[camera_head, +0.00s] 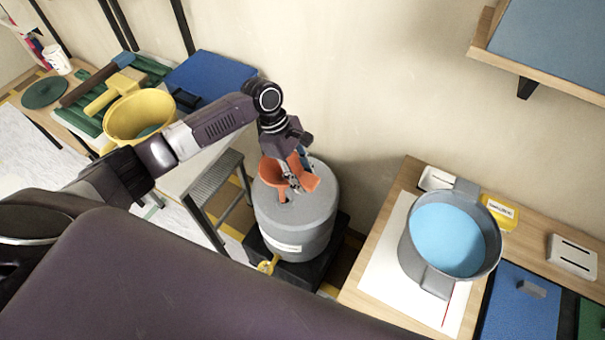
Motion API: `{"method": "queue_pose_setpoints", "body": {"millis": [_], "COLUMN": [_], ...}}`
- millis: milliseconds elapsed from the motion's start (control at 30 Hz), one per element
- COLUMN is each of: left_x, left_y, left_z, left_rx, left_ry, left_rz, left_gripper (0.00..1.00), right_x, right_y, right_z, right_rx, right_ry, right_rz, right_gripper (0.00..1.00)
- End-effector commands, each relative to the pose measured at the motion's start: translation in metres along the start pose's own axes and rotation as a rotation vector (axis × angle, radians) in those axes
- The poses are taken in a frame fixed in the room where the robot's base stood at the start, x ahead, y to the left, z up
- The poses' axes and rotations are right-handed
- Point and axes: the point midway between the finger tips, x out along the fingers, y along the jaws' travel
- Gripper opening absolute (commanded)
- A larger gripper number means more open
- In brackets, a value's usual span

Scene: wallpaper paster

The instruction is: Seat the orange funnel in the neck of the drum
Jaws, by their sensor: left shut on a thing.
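The orange funnel (271,173) is at the top of the grey drum (295,218). My left gripper (293,183) reaches down from above and is shut on the orange funnel at its right side. The funnel's narrow lower end points down at the drum's top. The neck of the drum is hidden behind the funnel, so I cannot tell whether the spout is inside it. The drum stands upright on a dark base (285,268) and has a yellow tap (268,266) low at its front. My right gripper is not in view.
A grey pot of blue liquid (448,240) stands on the wooden bench at right. A yellow bucket (138,118) and green trays are at left. A metal step stool (215,187) stands close left of the drum. A wall shelf (540,62) juts out at upper right.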

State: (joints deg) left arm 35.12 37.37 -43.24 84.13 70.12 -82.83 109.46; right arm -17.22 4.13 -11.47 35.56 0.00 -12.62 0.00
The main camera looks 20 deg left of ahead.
Motion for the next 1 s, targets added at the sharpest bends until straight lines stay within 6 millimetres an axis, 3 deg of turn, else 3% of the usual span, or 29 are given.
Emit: {"method": "queue_pose_setpoints", "body": {"millis": [67, 200, 600, 1000], "left_x": [-0.005, 0.016, 0.047, 0.053], "left_y": [0.0, 0.0, 0.0, 0.0], "left_z": [0.003, -0.006, -0.019, -0.022], "left_rx": [-0.002, -0.002, -0.002, -0.001], "left_ry": [-0.002, -0.001, -0.001, 0.0], "left_rz": [-0.001, -0.001, 0.0, 0.001], "left_gripper": [0.01, 0.01, 0.01, 0.01], "right_x": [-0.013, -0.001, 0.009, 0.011], "right_y": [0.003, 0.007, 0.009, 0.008], "right_z": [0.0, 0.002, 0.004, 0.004], "right_rx": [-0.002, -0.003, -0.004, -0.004], "right_ry": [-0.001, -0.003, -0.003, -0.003], "right_rz": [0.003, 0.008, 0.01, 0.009], "right_gripper": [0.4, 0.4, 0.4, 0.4]}}
